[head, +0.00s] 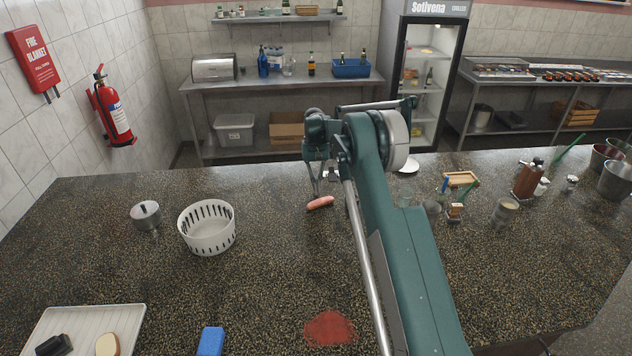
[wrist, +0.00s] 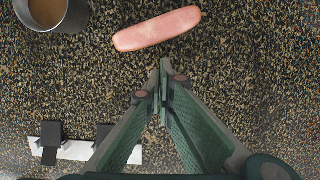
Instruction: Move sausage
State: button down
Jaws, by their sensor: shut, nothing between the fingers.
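A pink-orange sausage (head: 320,203) lies on the dark speckled counter, near its far side and left of my arm in the head view. In the wrist view the sausage (wrist: 157,29) lies tilted across the upper middle, just beyond my fingertips. My gripper (wrist: 161,95) is shut and empty, with its fingertips together and a small gap of bare counter between them and the sausage. In the head view my gripper (head: 317,185) hangs above the counter close to the sausage, partly hidden by my arm.
A ribbed tray (head: 125,318), blue block (head: 211,341) and red patch (head: 330,328) are at the front. A cup of brown liquid (wrist: 48,12) is near the sausage. Counter between is clear.

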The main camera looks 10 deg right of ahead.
aim_at(320, 202)
jog(key=shift+s, duration=1.1)
jog(key=shift+s, duration=0.2)
jog(key=shift+s+b, duration=0.55)
jog(key=shift+s, duration=0.75)
jog(key=shift+w, duration=0.1)
